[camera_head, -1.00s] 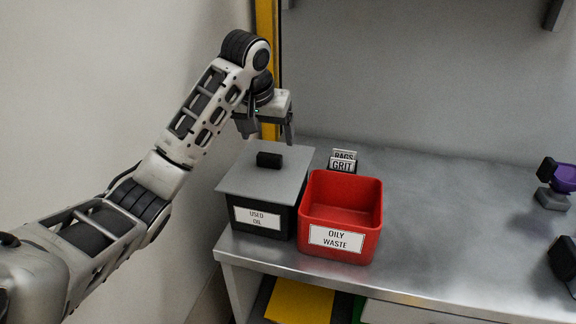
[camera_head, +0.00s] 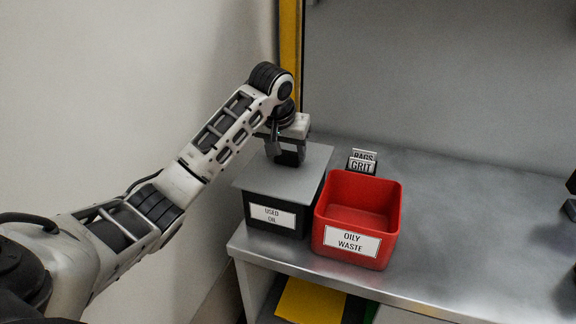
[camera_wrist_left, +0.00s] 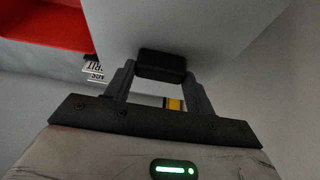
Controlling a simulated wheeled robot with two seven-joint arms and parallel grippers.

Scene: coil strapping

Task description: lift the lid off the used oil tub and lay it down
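The used oil tub (camera_head: 258,207) is a black box with a white "USED OIL" label at the left end of the metal bench. Its flat grey lid (camera_head: 262,178) lies on top, with no clear gap visible. The lid's black block handle (camera_wrist_left: 162,66) shows between my left fingers in the left wrist view; in the head view the fingers mostly hide it. My left gripper (camera_head: 287,158) points down over the lid, its two fingers close against the handle's sides, shut on it. My right gripper is not in view.
A red "OILY WASTE" bin (camera_head: 345,247) stands close to the tub's right. Small "RAGS" and "GRIT" signs (camera_head: 361,164) stand behind it. The bench (camera_head: 470,220) is clear to the right, with dark items at the far right edge. A wall rises on the left.

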